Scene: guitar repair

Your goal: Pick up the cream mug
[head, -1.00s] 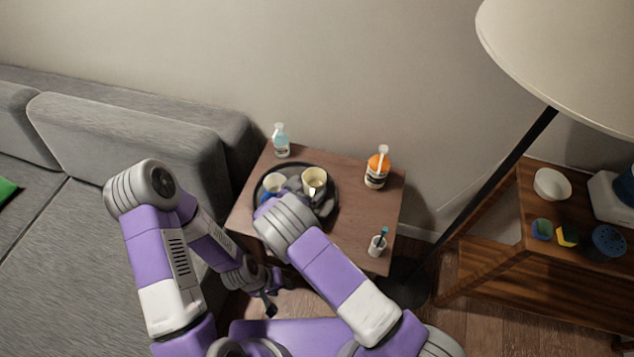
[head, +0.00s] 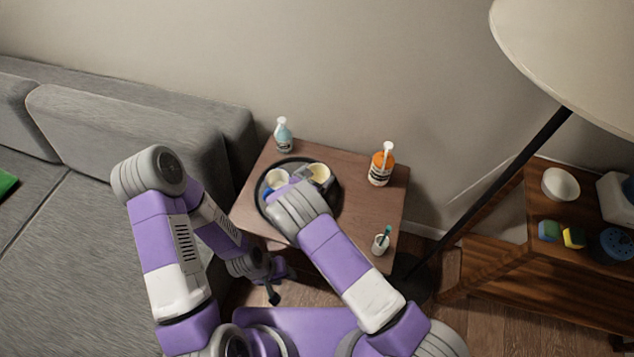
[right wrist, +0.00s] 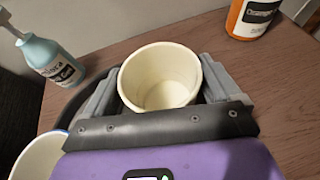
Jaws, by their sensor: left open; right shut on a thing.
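The cream mug (head: 320,172) is at the right side of the round dark tray (head: 263,207) on the small wooden table. In the right wrist view the cream mug (right wrist: 160,80) is upright, its open mouth empty, with one grey finger on each side. My right gripper (head: 309,176) is shut on it. Whether its base touches the tray is hidden. My left gripper (head: 274,291) is open and low, in front of the table and away from the mug.
A second mug, white and blue (head: 277,178), stands left on the tray. A teal pump bottle (head: 283,137), an orange bottle (head: 381,166) and a small cup (head: 381,244) stand around the tray on the table (head: 355,215). A lamp pole (head: 500,190) rises at right.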

